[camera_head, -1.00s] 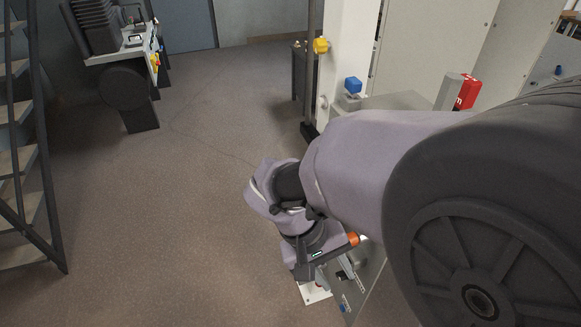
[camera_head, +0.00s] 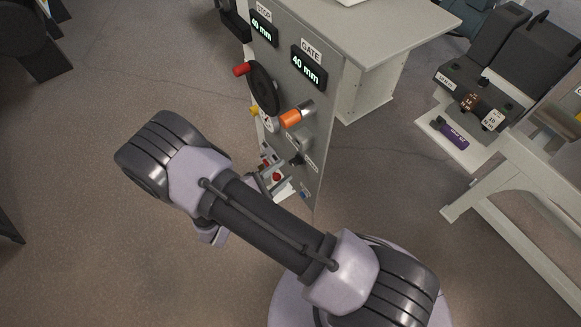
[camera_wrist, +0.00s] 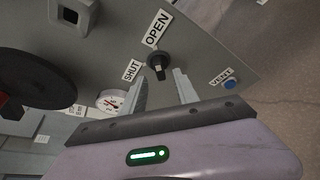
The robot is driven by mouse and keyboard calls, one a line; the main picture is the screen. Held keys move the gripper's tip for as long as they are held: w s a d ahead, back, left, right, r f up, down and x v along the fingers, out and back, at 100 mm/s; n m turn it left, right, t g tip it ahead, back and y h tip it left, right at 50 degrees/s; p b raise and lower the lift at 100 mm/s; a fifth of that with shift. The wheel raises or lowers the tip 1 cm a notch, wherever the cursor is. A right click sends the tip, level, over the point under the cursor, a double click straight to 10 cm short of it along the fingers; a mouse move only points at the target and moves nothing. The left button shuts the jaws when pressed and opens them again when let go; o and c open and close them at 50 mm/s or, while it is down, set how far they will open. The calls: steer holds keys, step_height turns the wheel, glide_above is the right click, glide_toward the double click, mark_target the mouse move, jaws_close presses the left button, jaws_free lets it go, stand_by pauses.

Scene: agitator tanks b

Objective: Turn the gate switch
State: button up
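The gate switch is a small black rotary knob (camera_wrist: 158,62) on a grey panel. In the wrist view, an OPEN label and a SHUT label sit beside it. The same knob (camera_head: 296,158) shows small in the head view, low on the panel below the GATE display. My gripper (camera_wrist: 160,83) has its two fingers spread, with nothing between them. The knob lies just beyond the fingertips, roughly centred between them; I cannot tell whether they touch. In the head view my gripper (camera_head: 270,182) is partly hidden by my arm, close to the panel's lower part.
The panel also carries an orange-ended handle (camera_head: 291,118), a black handwheel (camera_head: 263,88) with a red grip, a round gauge (camera_wrist: 111,101) and a blue VENT button (camera_wrist: 230,84). A bench with a control box (camera_head: 470,100) stands at right. The floor at left is open.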

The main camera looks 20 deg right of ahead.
mark_target(292, 164)
steer(key=b+x, duration=0.1)
steer(key=x, duration=0.3)
steer(key=shift+w+d+f, duration=0.1)
steer(key=shift+w+d, duration=0.15)
steer(key=shift+d, duration=0.05)
jaws_close()
